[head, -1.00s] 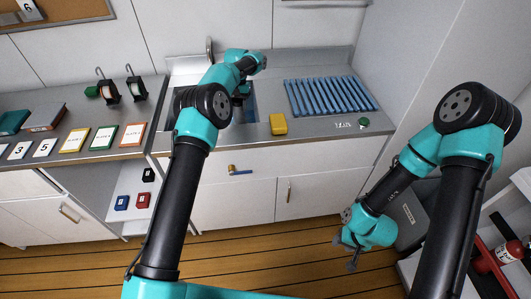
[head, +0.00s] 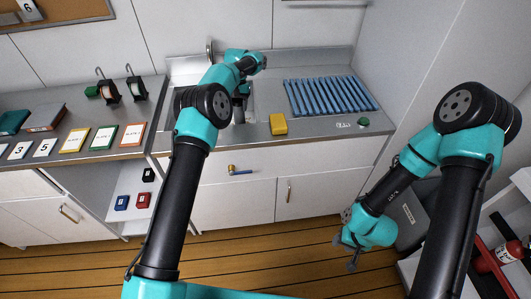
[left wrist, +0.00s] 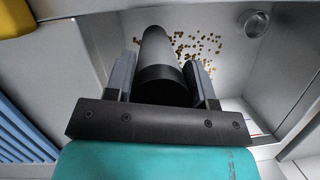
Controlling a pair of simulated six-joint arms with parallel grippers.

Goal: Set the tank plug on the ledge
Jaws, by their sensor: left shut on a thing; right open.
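My left gripper (head: 240,112) is over the steel sink basin (head: 251,106). In the left wrist view my left gripper (left wrist: 161,80) is shut on a dark grey cylinder (left wrist: 158,55), which looks like the tank plug. The basin floor (left wrist: 215,75) below it shows scattered brown bits and a round drain (left wrist: 254,23). How far the plug is above the floor is hard to tell. My right gripper (head: 350,254) is open and empty, low in front of the cabinets. No separate ledge can be made out for sure; flat steel counter (head: 310,128) borders the basin.
A yellow block (head: 278,124) sits right of the basin, near the counter's front edge. Blue ribs (head: 330,96) cover the right counter, with a green knob (head: 363,122) and small label nearby. A faucet (head: 210,50) stands behind. Cards and books lie on the left counter.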

